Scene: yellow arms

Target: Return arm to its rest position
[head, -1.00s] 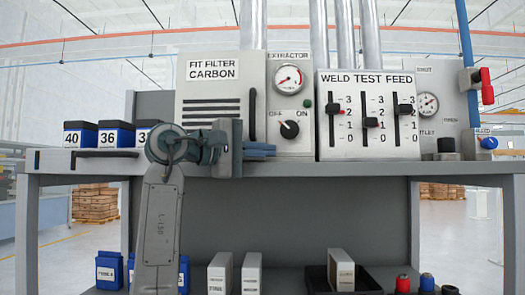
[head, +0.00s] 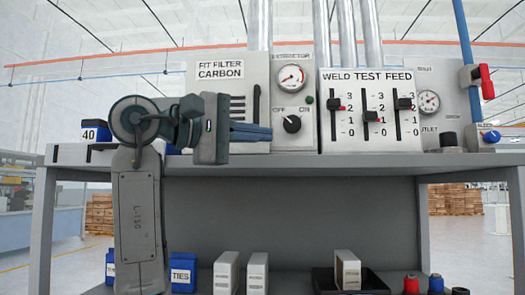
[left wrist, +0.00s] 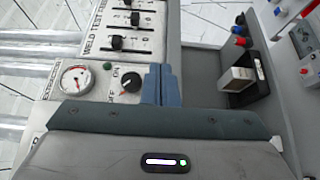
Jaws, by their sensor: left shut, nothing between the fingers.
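My left gripper (head: 262,132) comes in from the left in the head view. Its blue fingers are shut together with nothing between them, pointing right. It appears in front of the bench top, overlapping the lower part of the fit filter carbon panel (head: 212,72). In the left wrist view the closed fingers (left wrist: 161,85) show beside the extractor's off/on knob (left wrist: 131,82); I cannot tell the gap in depth. In the head view the knob (head: 292,124) is uncovered. My right gripper is in neither view.
The weld test feed panel (head: 368,112) with three sliders stands right of the extractor gauge (head: 292,76). A blue box marked 40 (head: 95,132) is at the bench's left. Below are white boxes (head: 257,273), a black tray (head: 372,284) and red and blue spools.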

